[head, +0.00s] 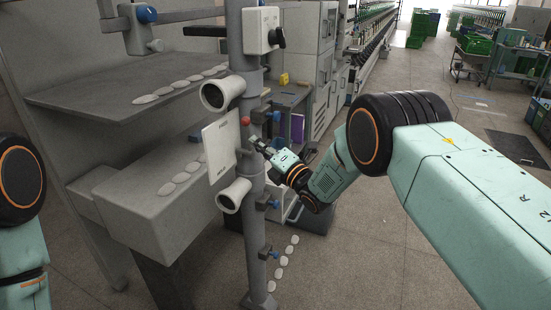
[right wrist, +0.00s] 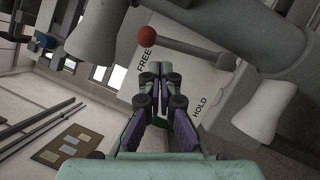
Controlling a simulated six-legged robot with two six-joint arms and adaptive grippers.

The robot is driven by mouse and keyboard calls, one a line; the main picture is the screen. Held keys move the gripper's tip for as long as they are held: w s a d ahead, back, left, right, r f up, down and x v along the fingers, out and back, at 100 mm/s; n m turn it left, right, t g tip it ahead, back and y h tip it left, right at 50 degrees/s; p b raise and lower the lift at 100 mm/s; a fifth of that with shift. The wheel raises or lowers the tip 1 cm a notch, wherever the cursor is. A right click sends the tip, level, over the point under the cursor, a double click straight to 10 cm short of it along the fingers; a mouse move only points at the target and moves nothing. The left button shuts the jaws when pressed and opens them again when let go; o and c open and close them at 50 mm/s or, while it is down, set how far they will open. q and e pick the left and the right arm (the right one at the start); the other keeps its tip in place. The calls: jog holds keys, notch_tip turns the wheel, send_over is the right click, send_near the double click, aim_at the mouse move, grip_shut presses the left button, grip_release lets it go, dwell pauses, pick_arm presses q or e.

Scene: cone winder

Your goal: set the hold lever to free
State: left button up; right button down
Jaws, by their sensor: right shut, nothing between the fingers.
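The hold lever has a red ball knob (head: 245,121) on a grey bar, beside a white plate (head: 221,149) on the grey post. In the right wrist view the knob (right wrist: 147,36) is at the FREE end of the plate (right wrist: 185,85), close to that word. The bar runs right from it, and the word HOLD lies lower right, away from the knob. My right gripper (head: 257,143) is shut and empty, just below the knob in the head view. Its closed fingers (right wrist: 154,72) point at the plate, apart from the knob. My left gripper is out of view.
White cylinders (head: 222,93) and (head: 234,195) stick out from the post above and below the plate. A grey control box (head: 262,30) is higher on the post. Shelves with pale pieces stand left. Open floor (head: 380,245) lies right.

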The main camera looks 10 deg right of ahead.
jog(key=v, duration=0.8)
jog(key=s+d+f+m+g+h+b, duration=0.1)
jog(key=s+d+f+m+g+h, duration=0.15)
jog(key=s+f+m, duration=0.4)
jog(key=s+d+f+m+g+h+b, duration=0.1)
jog(key=s+f+m+g+h+b, duration=0.2)
jog(key=f+m, duration=0.55)
jog(key=s+d+f+m+g+h, duration=0.2)
jog(key=s+f+m, duration=0.35)
jog(key=f, duration=0.45)
jog(key=s+d+f+m+g+h+b, duration=0.1)
jog(key=s+f+m+g+b, duration=0.1)
jog(key=s+f, duration=0.4)
jog(key=s+d+f+m+g+h+b, duration=0.1)
jog(key=s+f+m+g+b, duration=0.2)
jog(key=s, duration=1.3)
jog(key=s+d+f+m+g+h+b, duration=0.1)
jog(key=s+f+m+g+b, duration=0.2)
jog(key=s+f+b, duration=0.6)
jog(key=s+f+g, duration=0.1)
jog(key=s, duration=0.2)
jog(key=shift+g, duration=0.35)
